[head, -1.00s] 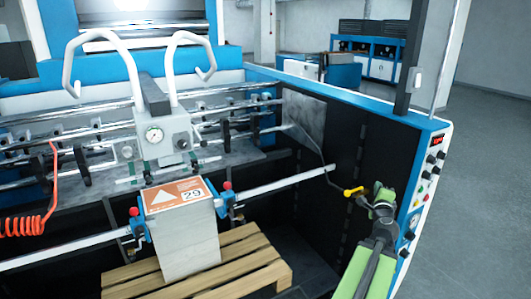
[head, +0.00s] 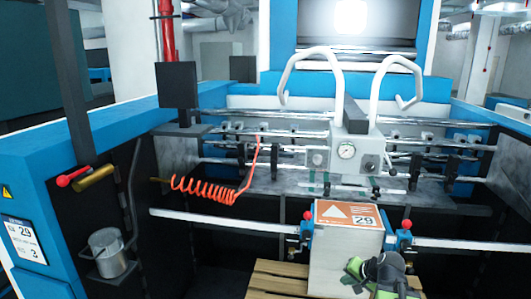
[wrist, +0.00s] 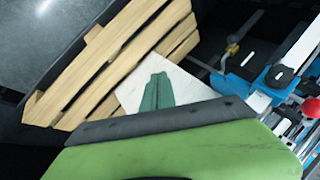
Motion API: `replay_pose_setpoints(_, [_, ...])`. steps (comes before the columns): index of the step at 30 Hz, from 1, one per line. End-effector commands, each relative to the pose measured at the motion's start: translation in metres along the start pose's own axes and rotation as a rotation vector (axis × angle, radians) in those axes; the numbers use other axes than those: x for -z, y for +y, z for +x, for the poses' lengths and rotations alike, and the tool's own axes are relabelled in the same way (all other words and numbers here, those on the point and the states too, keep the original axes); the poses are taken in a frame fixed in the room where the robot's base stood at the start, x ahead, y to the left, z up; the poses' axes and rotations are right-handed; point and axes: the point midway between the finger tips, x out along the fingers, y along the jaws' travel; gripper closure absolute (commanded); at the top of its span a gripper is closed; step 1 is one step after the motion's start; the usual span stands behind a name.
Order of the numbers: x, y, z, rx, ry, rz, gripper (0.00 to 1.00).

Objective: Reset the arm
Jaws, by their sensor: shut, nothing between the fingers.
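My arm shows at the lower right of the head view, green and dark, in front of the white stack (head: 345,265) with an orange label marked 29. In the wrist view my gripper (wrist: 157,82) has its dark green fingers together, with nothing between them. They overlap the white side of the stack (wrist: 190,84) in the picture; I cannot tell whether they touch it.
A wooden pallet (head: 280,281) lies under the stack. Metal rails with blue clamps (head: 405,238) flank it. A coiled orange hose (head: 205,190) hangs in the middle. At left are a red-knobbed lever (head: 72,176), a metal can (head: 108,250) and the blue machine side (head: 60,150).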

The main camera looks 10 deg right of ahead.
Motion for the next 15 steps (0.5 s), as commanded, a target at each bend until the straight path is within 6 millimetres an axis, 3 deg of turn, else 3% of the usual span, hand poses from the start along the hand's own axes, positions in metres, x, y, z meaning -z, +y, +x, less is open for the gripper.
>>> replay_pose_setpoints(1, [-0.038,-0.022,0.021,-0.04,-0.09,-0.11,1.0])
replay_pose_setpoints(3, [-0.091,-0.044,0.039,-0.119,-0.218,-0.271,1.0])
replay_pose_setpoints(6, [-0.153,-0.063,0.051,-0.228,-0.366,-0.473,1.0])
replay_pose_setpoints(10, [-0.203,-0.073,0.051,-0.34,-0.482,-0.648,1.0])
replay_pose_setpoints(15, [-0.223,-0.077,0.047,-0.4,-0.532,-0.727,1.0])
